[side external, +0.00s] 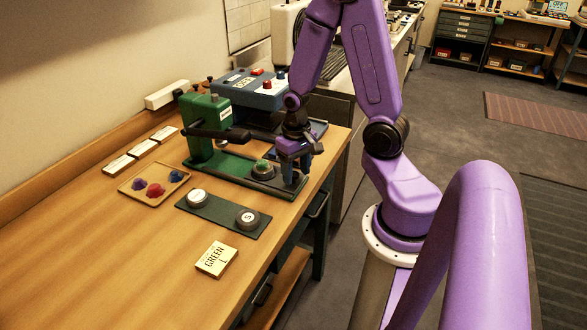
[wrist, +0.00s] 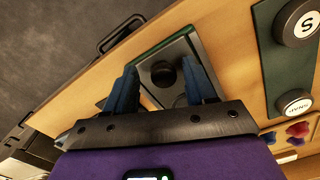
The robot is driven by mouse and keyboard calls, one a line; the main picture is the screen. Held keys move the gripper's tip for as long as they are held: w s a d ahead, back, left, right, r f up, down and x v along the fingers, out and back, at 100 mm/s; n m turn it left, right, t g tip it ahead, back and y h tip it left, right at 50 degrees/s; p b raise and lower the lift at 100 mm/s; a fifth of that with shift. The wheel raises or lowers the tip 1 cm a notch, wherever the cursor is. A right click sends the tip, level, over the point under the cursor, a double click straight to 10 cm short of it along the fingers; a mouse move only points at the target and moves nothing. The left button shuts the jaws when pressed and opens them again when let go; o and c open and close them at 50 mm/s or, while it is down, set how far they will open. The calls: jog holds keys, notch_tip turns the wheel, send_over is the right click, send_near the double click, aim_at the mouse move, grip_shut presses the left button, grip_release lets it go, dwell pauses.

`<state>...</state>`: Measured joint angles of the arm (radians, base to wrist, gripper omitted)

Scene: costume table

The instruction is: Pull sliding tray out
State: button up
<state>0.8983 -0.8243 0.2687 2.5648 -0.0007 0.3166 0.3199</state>
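A green press (side external: 207,122) stands near the back of the wooden table. Its flat base reaches toward the right edge, with a sliding tray (side external: 286,187) at its front end. A round dark die with a green piece (side external: 263,167) sits on the base. My gripper (side external: 295,168) is low over the tray's front end. In the wrist view my gripper (wrist: 162,72) has its two blue fingers apart, either side of a dark round knob (wrist: 163,75) on the tray. Gaps show between knob and fingers. Whether the fingertips touch the tray is unclear.
A green mat (side external: 222,213) with two round dies lies in front of the press. A small tray (side external: 139,191) of coloured pieces and a "GREEN L" card (side external: 216,259) are nearby. A blue-grey box (side external: 246,88) stands behind. The table edge is just right of my gripper.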

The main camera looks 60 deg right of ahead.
jog(key=shift+w, duration=0.15)
jog(key=shift+r, duration=0.6)
notch_tip(320, 180, up, 16)
dwell(0.4)
jog(key=shift+a, duration=0.1)
jog(key=s+a+f+n, duration=0.2)
jog(key=s+a+n, duration=0.4)
jog(key=a+n, duration=0.2)
jog(key=s+a+f+n, duration=0.3)
jog(key=s+a+n, duration=0.4)
jog(key=a+n, duration=0.2)
